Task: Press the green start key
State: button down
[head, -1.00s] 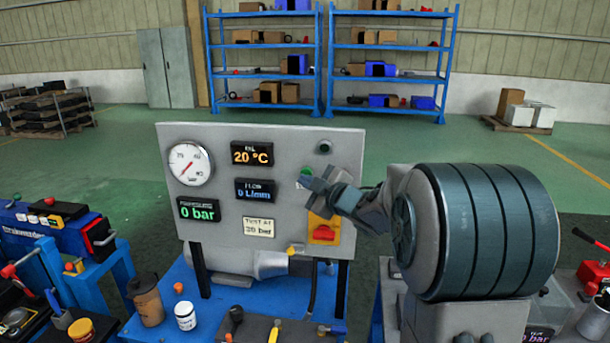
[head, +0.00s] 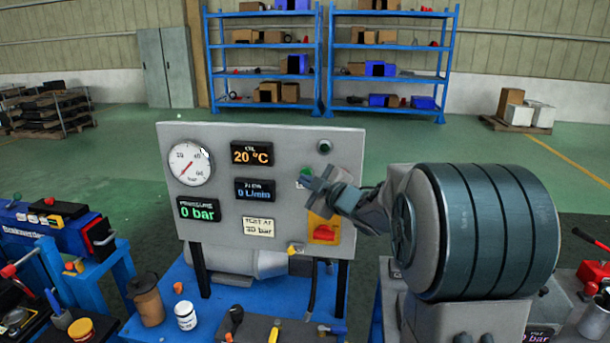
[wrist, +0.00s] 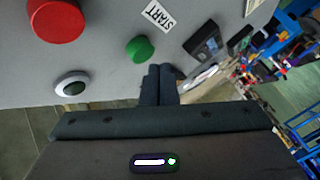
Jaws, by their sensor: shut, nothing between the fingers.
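The green start key (head: 306,172) is on the grey panel (head: 220,145), partly hidden behind my gripper in the head view. In the wrist view the round green key (wrist: 140,48) shows whole, below a START label (wrist: 163,14). My gripper (head: 308,183) is in front of the panel's right side. Its two fingers (wrist: 159,70) are shut together and empty. In the wrist view the fingertips appear just below and right of the key, with a gap between them in the picture. I cannot tell whether they touch the panel.
A red rotary switch on a yellow plate (head: 323,234) sits below my gripper on the panel. A dark round fitting (head: 324,147) is above. Displays read 20 °C, 0 L/min and 0 bar.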

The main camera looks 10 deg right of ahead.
dwell(0.7)
jog(key=shift+w+d, duration=0.15)
jog(key=shift+w, duration=0.25)
jog(key=shift+w+d, duration=0.2)
jog(key=shift+w, duration=0.25)
dwell(0.6)
jog(key=shift+s, duration=0.15)
jog(key=shift+s+a+b, duration=0.3)
jog(key=shift+s+a, duration=0.05)
jog(key=shift+s, duration=0.4)
jog(key=s, duration=0.1)
jog(key=s+a+b, duration=0.1)
jog(key=s, duration=0.1)
jog(key=s+a, duration=0.1)
jog(key=shift+s, duration=0.25)
dwell(0.3)
dwell(0.4)
